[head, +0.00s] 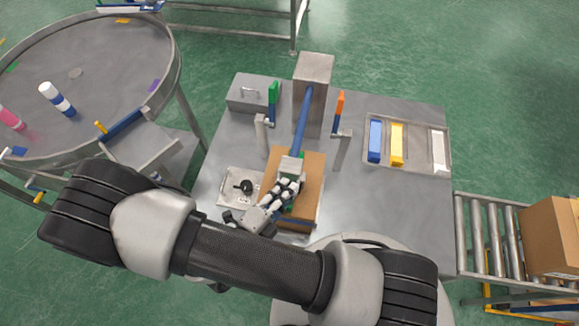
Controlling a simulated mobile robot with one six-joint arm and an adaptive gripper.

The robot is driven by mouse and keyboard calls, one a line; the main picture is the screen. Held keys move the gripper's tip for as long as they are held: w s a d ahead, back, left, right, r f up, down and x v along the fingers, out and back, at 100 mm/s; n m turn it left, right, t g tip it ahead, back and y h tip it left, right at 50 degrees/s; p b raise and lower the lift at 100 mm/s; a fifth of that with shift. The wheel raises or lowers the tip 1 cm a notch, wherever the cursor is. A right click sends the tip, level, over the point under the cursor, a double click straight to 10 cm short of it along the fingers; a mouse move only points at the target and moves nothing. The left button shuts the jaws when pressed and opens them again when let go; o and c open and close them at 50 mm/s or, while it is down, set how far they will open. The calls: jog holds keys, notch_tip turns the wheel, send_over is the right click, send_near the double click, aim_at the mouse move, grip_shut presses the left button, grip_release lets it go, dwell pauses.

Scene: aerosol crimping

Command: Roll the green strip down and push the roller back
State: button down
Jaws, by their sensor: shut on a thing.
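A brown carton (312,180) lies on the steel table in the head view. A blue bar (302,125) runs from a grey block-shaped post down to a pale roller head (291,165) over the carton. My gripper (289,183) is at this head, low over the carton, and is shut on the roller. A bit of green shows around the fingers, likely the green strip; my fingers and the roller head hide most of it, so I cannot tell how far it is stuck down.
A green-topped upright (273,93) and an orange-topped upright (340,104) flank the bar. A tray (420,131) holds blue, yellow and white pieces at right. A plate with a black knob (246,187) sits left of the carton. A round table (105,75) stands left.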

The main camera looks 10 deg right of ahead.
jog(key=shift+s+a+f, duration=0.15)
jog(key=shift+s+a, duration=0.1)
jog(key=shift+s, duration=0.3)
jog(key=shift+s+a+f, duration=0.1)
jog(key=shift+s+a, duration=0.1)
jog(key=shift+s, duration=0.3)
jog(key=c, duration=1.7)
grip_release()
jog(key=shift+w, duration=0.1)
jog(key=shift+r, duration=0.1)
jog(key=shift+a, duration=0.1)
jog(key=v, duration=1.2)
jog(key=shift+r, duration=0.15)
